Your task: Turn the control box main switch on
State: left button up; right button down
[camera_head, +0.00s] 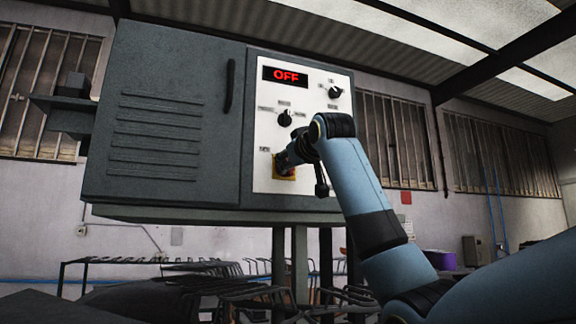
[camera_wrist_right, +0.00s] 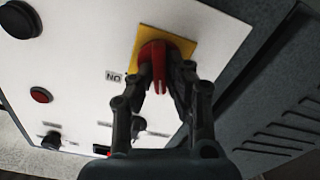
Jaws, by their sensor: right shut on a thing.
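The grey control box (camera_head: 160,120) has a white panel (camera_head: 318,100) with a red display (camera_head: 286,75) that reads OFF. The main switch is a red handle (camera_wrist_right: 157,62) on a yellow plate (camera_wrist_right: 183,47). In the head view the yellow plate (camera_head: 291,175) is at the panel's lower left, mostly hidden by my right gripper (camera_head: 284,162). In the right wrist view my right gripper (camera_wrist_right: 165,82) is shut on the red handle, one finger on each side. A label beside the plate reads as ON, upside down in this view. My left gripper is not in view.
Black knobs (camera_head: 285,118) and (camera_head: 335,92) sit on the panel above the switch. In the right wrist view a red button (camera_wrist_right: 40,95) and a dark button (camera_wrist_right: 20,20) are on the panel. Racks (camera_head: 150,262) stand below the box.

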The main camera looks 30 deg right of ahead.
jog(key=shift+d+f+m+b, duration=0.15)
jog(key=shift+m+b, duration=1.15)
jog(key=shift+m, duration=1.95)
jog(key=shift+d+f+m+b, duration=0.15)
jog(key=shift+m+b, duration=1.15)
jog(key=shift+m, duration=1.95)
jog(key=shift+r, duration=0.15)
jog(key=c, duration=1.3)
grip_release()
jog(key=shift+c, duration=0.2)
jog(key=shift+s, duration=0.1)
